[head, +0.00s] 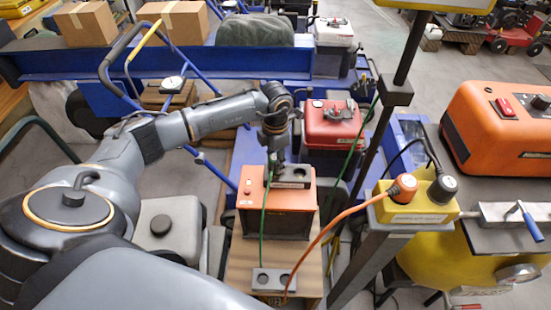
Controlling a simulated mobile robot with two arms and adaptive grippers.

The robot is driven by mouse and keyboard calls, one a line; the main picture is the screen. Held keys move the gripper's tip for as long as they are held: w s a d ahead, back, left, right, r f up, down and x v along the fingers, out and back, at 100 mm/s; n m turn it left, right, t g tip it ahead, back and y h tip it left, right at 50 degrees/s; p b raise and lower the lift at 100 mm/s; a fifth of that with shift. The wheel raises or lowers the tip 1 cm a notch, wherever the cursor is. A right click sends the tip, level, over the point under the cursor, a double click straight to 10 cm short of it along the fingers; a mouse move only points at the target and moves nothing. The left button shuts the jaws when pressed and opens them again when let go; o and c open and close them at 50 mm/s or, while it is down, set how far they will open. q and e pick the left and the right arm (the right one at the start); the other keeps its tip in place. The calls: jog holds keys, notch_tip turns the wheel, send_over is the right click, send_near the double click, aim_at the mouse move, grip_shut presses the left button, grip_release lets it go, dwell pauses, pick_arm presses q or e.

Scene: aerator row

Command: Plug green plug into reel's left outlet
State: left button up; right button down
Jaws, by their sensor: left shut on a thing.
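My left gripper (274,160) points down, shut, over the left part of a dark outlet block (293,176) on top of an orange box (277,207), which may be the reel. A green cable (263,225) hangs from beneath the gripper down the box's front. The green plug itself is mostly hidden by the fingers, and I cannot tell whether it sits in the left outlet or just above it. The block's right part shows uncovered. My right gripper is not in view.
A grey two-hole block (274,280) lies in front on the wooden top. A yellow box (418,205) on a post holds an orange plug and a black plug; its orange cable (335,222) crosses towards the wooden top. A red case (332,124) stands behind.

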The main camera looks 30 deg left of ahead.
pick_arm(q)
jog(key=shift+f+b, duration=0.95)
jog(key=shift+f, duration=0.35)
jog(key=o, duration=1.3)
jog(key=shift+c, duration=0.2)
